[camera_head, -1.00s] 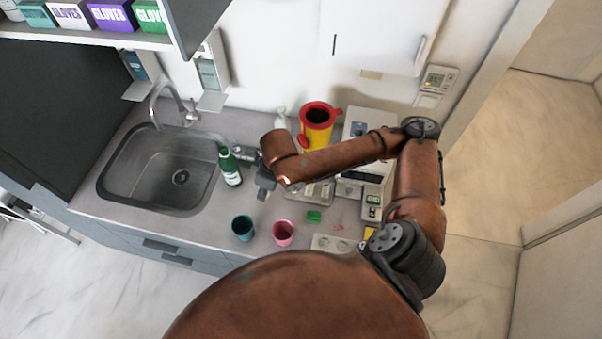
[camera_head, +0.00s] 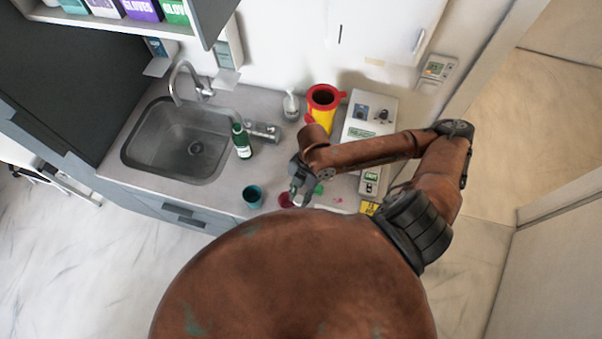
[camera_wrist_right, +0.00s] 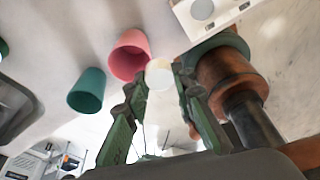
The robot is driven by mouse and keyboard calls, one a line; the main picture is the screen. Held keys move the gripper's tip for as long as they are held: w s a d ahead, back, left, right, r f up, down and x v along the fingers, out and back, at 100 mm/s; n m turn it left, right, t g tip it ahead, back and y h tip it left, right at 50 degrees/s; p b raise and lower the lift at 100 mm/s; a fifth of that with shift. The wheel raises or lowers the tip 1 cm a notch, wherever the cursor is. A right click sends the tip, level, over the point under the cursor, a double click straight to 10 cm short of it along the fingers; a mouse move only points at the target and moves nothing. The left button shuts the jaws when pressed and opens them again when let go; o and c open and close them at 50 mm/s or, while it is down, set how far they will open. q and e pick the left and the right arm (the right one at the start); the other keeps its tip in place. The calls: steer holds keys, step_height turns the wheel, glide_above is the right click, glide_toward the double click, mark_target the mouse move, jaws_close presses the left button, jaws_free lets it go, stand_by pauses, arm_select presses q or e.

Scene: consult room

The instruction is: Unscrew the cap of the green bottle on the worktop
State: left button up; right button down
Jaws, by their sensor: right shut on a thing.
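The green bottle (camera_head: 242,142) stands upright on the worktop just right of the sink. Its neck is too small to tell whether a cap sits on it. My right gripper (camera_head: 297,193) is away from the bottle, to its lower right, beside the pink cup (camera_head: 285,201). The pink cup (camera_wrist_right: 130,56) shows just behind and left of the fingertips there. My left gripper is not in view.
A teal cup (camera_head: 252,196) stands left of the pink cup. The sink (camera_head: 165,150) is at the left. A yellow and red bin (camera_head: 322,105), a soap bottle (camera_head: 291,106) and a white device (camera_head: 367,115) stand at the back.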

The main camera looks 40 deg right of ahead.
steer(key=w+d+f+b, duration=0.1)
steer(key=w+f, duration=0.1)
steer(key=w, duration=0.1)
steer(key=w+d+f+b, duration=0.1)
steer(key=w+d+f, duration=0.1)
steer(key=w+f, duration=0.1)
steer(key=w+d+f, duration=0.2)
steer(key=w, duration=0.1)
steer(key=shift+w+d+f+b, duration=0.2)
steer(key=shift+w+f+b, duration=0.1)
steer(key=shift+f+b, duration=0.1)
steer(key=shift+w+d+f, duration=0.15)
steer(key=shift+w+f, duration=0.15)
steer(key=shift+f, duration=0.15)
step_height(320, 180, down, 3)
steer(key=shift+w+d+p, duration=0.15)
steer(key=shift+p, duration=0.35)
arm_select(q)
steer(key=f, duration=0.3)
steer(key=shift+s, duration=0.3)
arm_select(e)
steer(key=shift+f, duration=0.25)
steer(key=shift+f, duration=0.15)
steer(key=c, duration=1.6)
jaws_free()
